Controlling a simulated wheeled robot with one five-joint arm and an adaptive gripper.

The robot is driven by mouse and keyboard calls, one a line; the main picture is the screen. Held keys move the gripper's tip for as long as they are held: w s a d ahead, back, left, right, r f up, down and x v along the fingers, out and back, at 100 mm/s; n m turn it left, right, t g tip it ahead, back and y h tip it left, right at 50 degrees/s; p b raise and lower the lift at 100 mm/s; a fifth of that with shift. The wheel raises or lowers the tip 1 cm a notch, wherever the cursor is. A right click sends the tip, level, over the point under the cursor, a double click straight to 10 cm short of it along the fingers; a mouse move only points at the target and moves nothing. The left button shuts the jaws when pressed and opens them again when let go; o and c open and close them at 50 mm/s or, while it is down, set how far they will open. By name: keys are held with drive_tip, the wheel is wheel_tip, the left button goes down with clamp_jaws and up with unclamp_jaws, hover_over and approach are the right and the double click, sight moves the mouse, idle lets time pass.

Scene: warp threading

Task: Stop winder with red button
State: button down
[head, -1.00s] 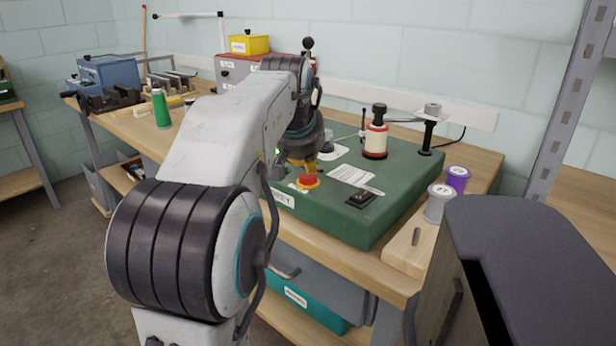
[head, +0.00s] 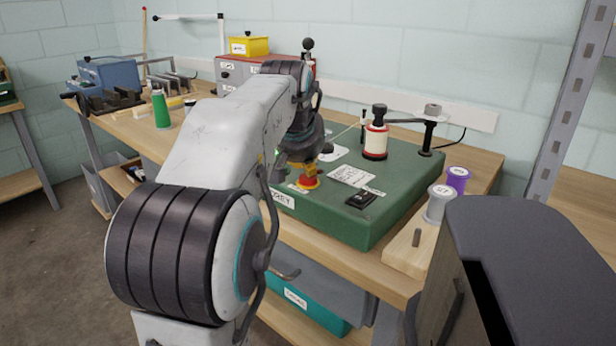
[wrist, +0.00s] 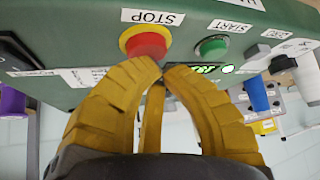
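The red button (head: 308,181) sits on a yellow base on the green winder housing (head: 340,225). In the wrist view the red button (wrist: 146,45) is beneath a STOP label (wrist: 152,17). A green button (wrist: 212,47) with a START label is right of it. My gripper (wrist: 161,66) has ribbed yellow fingers with their tips drawn together, and nothing shows between them. The tips are just in front of the red button's lower edge; I cannot tell whether they touch. In the head view my wrist hides most of the fingers.
A red-and-white spool (head: 375,140) stands on the winder. Grey (head: 439,204) and purple (head: 458,180) spools stand on a wooden board at right. A black rocker switch (head: 361,199) is near the winder's front edge.

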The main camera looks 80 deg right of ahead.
drive_tip(key=shift+f, duration=0.25)
drive_tip(key=shift+r, duration=0.2)
idle(0.4)
drive_tip(key=shift+r+p, duration=0.7)
drive_tip(key=shift+p, duration=0.15)
drive_tip(key=shift+r, duration=0.15)
wheel_tip(320, 180, up, 5)
drive_tip(key=p, duration=0.5)
idle(0.8)
